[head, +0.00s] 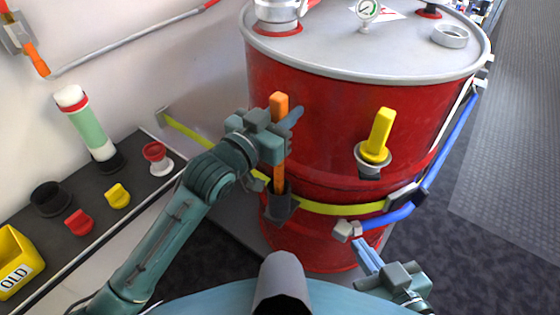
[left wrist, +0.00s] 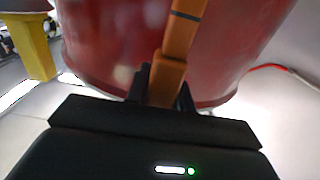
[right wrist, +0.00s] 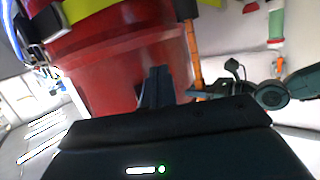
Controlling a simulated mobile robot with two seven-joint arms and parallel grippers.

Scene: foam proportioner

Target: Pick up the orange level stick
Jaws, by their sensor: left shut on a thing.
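The orange level stick (head: 279,172) stands nearly upright in front of the red drum, its lower end inside a dark holder (head: 280,204) on the drum's side. My left gripper (head: 277,133) is shut on the stick near its top. In the left wrist view the stick (left wrist: 182,35) runs up from between the fingers (left wrist: 165,88). The stick (right wrist: 194,55) also shows in the right wrist view. My right gripper (head: 368,256) is empty, low in front of the drum; its fingers (right wrist: 156,88) look closed together.
The red drum (head: 330,115) fills the middle. A yellow-handled part (head: 379,135) sits in a holder on its front, with yellow and blue straps around it. A shelf at left holds a green tube (head: 88,125), caps and a yellow "OLD" bin (head: 18,262). Carpet is clear at right.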

